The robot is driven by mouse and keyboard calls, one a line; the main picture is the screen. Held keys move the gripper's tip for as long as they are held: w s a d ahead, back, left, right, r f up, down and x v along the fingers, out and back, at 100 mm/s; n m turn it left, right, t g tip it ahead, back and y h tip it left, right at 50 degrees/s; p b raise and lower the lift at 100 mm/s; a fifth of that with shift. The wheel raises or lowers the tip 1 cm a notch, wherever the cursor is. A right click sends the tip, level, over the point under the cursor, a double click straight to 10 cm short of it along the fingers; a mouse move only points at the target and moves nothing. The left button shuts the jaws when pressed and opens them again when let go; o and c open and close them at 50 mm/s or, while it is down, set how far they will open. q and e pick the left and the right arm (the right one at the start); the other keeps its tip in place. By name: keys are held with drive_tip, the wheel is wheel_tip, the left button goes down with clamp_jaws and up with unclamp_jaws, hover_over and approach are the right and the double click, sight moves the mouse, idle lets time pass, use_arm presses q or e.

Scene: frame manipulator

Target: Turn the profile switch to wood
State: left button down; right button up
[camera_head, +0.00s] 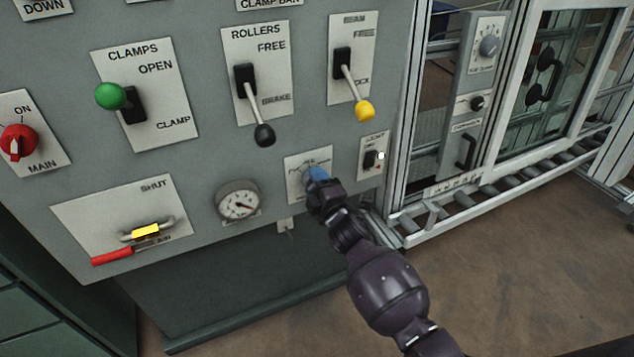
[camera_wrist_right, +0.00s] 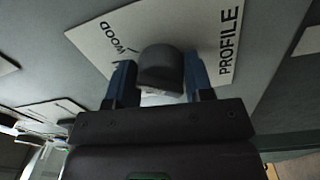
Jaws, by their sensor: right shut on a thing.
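The profile switch is a dark rounded knob (camera_wrist_right: 160,66) on a white plate (camera_wrist_right: 185,25) lettered PROFILE and WOOD in the right wrist view. In the head view its plate (camera_head: 296,184) is low on the grey panel, partly covered by my gripper. My right gripper (camera_head: 316,174), with blue fingers, is at this plate. In the right wrist view the fingers sit on both sides of the knob, shut on it. The WOOD mark is to the upper left of the knob there. Which mark the knob points at cannot be told. My left gripper is not in view.
A small rocker switch plate (camera_head: 373,157) is close on the right, and a round gauge (camera_head: 238,201) on the left. Levers with a black knob (camera_head: 264,135) and a yellow knob (camera_head: 365,111) stick out above. A roller conveyor (camera_head: 500,185) runs at the right.

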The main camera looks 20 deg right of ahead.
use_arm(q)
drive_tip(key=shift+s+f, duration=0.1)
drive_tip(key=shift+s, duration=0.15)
use_arm(e)
drive_tip(key=shift+m, duration=0.5)
drive_tip(key=shift+a, duration=0.1)
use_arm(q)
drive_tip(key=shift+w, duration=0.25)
use_arm(e)
drive_tip(key=shift+f, duration=0.1)
drive_tip(key=o, duration=0.9)
use_arm(q)
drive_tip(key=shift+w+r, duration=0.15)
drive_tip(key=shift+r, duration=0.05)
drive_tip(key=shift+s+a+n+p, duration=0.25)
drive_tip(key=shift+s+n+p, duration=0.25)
drive_tip(key=shift+p, duration=0.7)
use_arm(e)
drive_tip(key=shift+s+d+f, duration=0.1)
drive_tip(key=shift+s, duration=2.6)
drive_tip(key=shift+s+d+f, duration=0.1)
drive_tip(key=shift+s, duration=2.6)
